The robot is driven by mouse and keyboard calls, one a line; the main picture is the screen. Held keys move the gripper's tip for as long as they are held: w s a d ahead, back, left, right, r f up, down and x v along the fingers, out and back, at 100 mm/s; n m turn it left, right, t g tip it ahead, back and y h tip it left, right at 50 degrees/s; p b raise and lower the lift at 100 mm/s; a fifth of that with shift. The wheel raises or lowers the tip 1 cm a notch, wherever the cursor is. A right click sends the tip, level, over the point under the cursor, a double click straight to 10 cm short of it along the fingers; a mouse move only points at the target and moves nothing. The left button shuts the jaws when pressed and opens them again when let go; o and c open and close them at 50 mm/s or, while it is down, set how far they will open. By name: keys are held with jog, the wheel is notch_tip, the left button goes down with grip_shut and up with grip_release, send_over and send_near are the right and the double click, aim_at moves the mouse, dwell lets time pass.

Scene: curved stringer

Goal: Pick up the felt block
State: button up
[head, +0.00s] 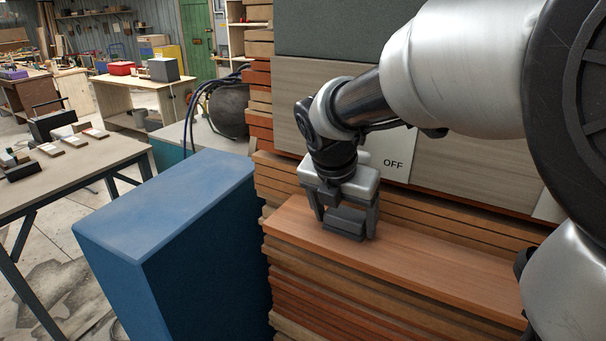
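A small dark grey block (345,222), which looks like the felt block, is at the top of the wooden stack (430,262), near its left end. My gripper (345,215) points down over it, with one finger on the left side of the block and one on the right. The fingers are spread about as wide as the block. I cannot tell whether both press on it, or whether the block rests on the wood or is slightly raised.
A tall blue box (165,205) stands just left of the stack. Behind the gripper is a panel with an "OFF" label (394,163). A table (60,175) at left holds several small blocks. The stack's top is clear to the right.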

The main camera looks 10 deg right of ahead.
aim_at(344, 216)
jog(key=c, duration=0.8)
jog(key=shift+o, duration=0.2)
jog(key=shift+r, duration=0.1)
jog(key=shift+s+r, duration=0.1)
jog(key=shift+r, duration=0.1)
notch_tip(344, 216, up, 7)
jog(key=shift+a+f, duration=0.1)
jog(key=s+a+b, duration=0.2)
jog(key=s+a, duration=0.9)
jog(key=s, duration=0.5)
jog(key=shift+a+f, duration=0.2)
jog(key=shift+a, duration=0.05)
